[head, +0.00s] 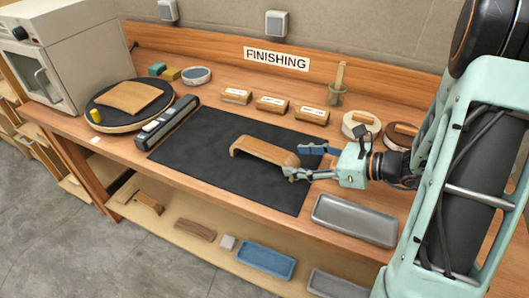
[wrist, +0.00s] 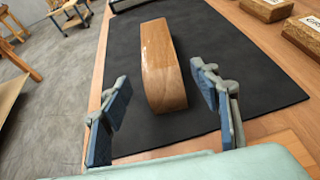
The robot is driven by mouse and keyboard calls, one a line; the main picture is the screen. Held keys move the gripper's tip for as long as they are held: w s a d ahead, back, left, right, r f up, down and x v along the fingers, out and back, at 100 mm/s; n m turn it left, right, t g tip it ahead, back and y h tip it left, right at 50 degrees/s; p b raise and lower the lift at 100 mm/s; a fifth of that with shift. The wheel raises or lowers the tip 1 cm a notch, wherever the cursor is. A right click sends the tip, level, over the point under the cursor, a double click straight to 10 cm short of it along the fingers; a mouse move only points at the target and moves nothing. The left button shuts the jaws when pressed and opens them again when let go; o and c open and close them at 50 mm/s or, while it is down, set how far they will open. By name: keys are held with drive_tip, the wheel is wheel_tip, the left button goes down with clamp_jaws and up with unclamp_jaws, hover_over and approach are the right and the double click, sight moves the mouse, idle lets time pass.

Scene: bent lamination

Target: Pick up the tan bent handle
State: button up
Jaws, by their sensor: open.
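The tan bent handle (head: 264,151) lies on the black mat (head: 210,137), a long wooden strip with ends curved down. In the wrist view the handle (wrist: 161,65) runs away from me, its near curved end between and a little beyond the fingertips. My gripper (head: 301,162) is open at the handle's right end, one blue-padded finger on each side. In the wrist view my gripper (wrist: 157,105) shows a gap on both sides of the handle, and I see no contact. The handle's underside is hidden.
A grey tray (head: 354,220) sits right of the mat at the bench's front edge. A long dark rack (head: 168,125) lies along the mat's left side. Labelled wooden blocks (head: 272,104) and round tins (head: 361,124) stand behind. Much of the mat is bare.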

sight(290, 159)
drive_tip(key=x, duration=0.4)
drive_tip(key=shift+w+a+f, duration=0.15)
drive_tip(key=shift+f, duration=0.05)
drive_tip(key=shift+c, duration=0.4)
drive_tip(key=c, duration=1)
